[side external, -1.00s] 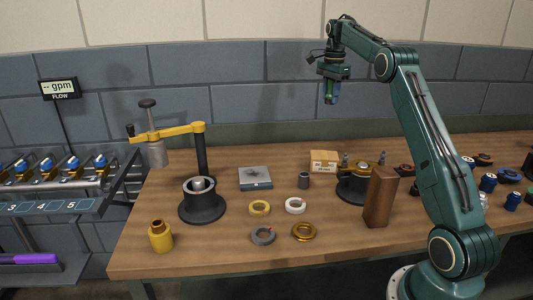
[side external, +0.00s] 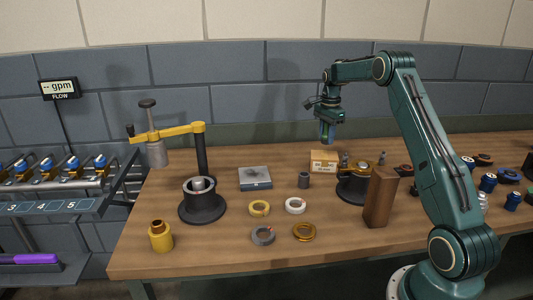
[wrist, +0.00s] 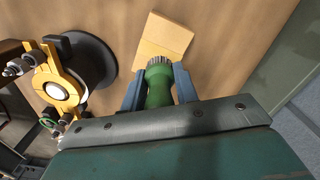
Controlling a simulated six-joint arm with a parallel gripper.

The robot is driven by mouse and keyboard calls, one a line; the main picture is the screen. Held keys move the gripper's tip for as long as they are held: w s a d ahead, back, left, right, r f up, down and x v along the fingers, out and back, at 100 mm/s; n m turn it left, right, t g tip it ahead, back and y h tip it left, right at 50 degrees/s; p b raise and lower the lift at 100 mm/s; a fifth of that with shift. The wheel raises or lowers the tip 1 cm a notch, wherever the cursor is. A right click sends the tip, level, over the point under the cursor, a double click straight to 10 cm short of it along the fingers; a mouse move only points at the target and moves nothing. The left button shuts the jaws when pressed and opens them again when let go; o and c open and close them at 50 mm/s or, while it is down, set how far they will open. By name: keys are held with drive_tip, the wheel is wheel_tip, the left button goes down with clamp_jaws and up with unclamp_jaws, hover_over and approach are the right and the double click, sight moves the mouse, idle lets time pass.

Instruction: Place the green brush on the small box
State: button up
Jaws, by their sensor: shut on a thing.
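My gripper (side external: 327,132) is shut on the green brush (wrist: 159,88). In the wrist view the brush sits between the two blue-grey fingers, with its pale bristle end pointing away from the gripper. The small box (side external: 323,161) is tan cardboard with a printed label, on the bench toward the back. It also shows in the wrist view (wrist: 163,38), just beyond the bristles. In the side view the gripper and brush hang above the box, with a small gap between them and the box. The brush is mostly hidden by the fingers in the side view.
A dark round fixture with a yellow clamp (side external: 355,185) stands right of the box, close to it. A brown block (side external: 379,197) stands in front of that. Several rings lie on the bench further forward.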

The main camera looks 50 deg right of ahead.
sight(325, 155)
drive_tip(key=shift+f, duration=0.2)
drive_tip(key=shift+f, duration=2.05)
drive_tip(key=shift+f, duration=0.15)
drive_tip(key=o, duration=1)
wheel_tip(325, 155, up, 11)
drive_tip(key=shift+f, duration=0.1)
drive_tip(key=shift+r, duration=0.8)
